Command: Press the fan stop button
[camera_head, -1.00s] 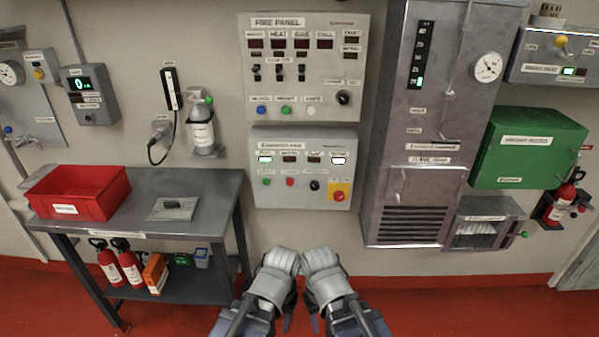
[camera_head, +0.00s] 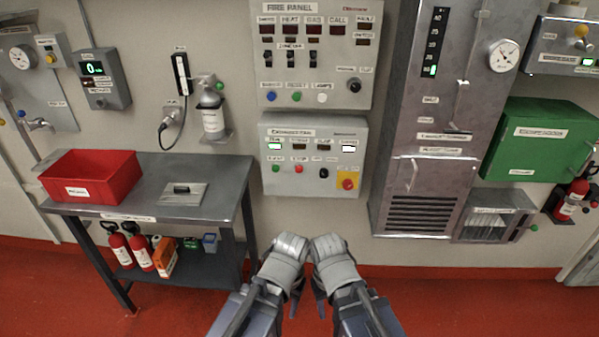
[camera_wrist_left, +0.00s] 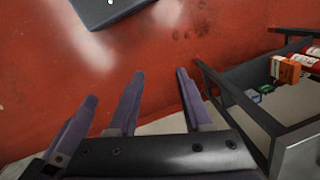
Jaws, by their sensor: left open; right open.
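The fan panel (camera_head: 313,131) is a pale grey box on the wall in the middle of the head view, below the fire panel. A small red button (camera_head: 299,171) sits on its lower row, under a label that seems to read STOP. A green button (camera_head: 277,169) is left of it. My left gripper (camera_head: 294,303) and right gripper (camera_head: 321,303) are side by side, low in front of the panel and apart from it. Both are open and empty; their fingers are partly hidden by the wrists. Purple fingers show over red floor in the left wrist view.
A black knob (camera_head: 324,172) and a red mushroom button (camera_head: 348,184) on a yellow plate are right of the red button. A metal table (camera_head: 225,183) with a red tray (camera_head: 92,198) stands left. A grey cabinet (camera_head: 440,120) is right. The floor before the panel is clear.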

